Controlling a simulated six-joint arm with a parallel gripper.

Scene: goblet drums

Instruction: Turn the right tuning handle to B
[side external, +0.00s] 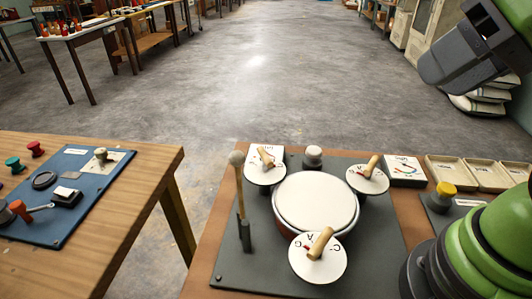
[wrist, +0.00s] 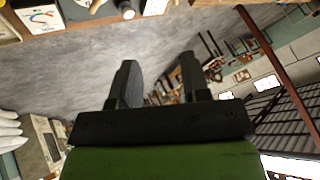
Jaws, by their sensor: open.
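The drum (side external: 316,203) sits on a dark board with three round white dials around its rim, each with a wooden handle. The right tuning handle (side external: 373,163) stands on the right dial (side external: 366,184) and leans toward the upper right. Small letters and a red mark show on that dial, but I cannot read them surely. My gripper (wrist: 157,62) has its two dark fingers apart with nothing between them. It is held high at the right, well away from the drum. I cannot make out the right handle in the wrist view.
A front handle (side external: 320,243) and a back-left handle (side external: 266,158) stand near. A mallet (side external: 239,195) stands upright at the left. A gauge card (side external: 404,170), trays (side external: 452,172) and a yellow knob (side external: 445,190) lie right of the drum. Another table (side external: 130,210) stands left.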

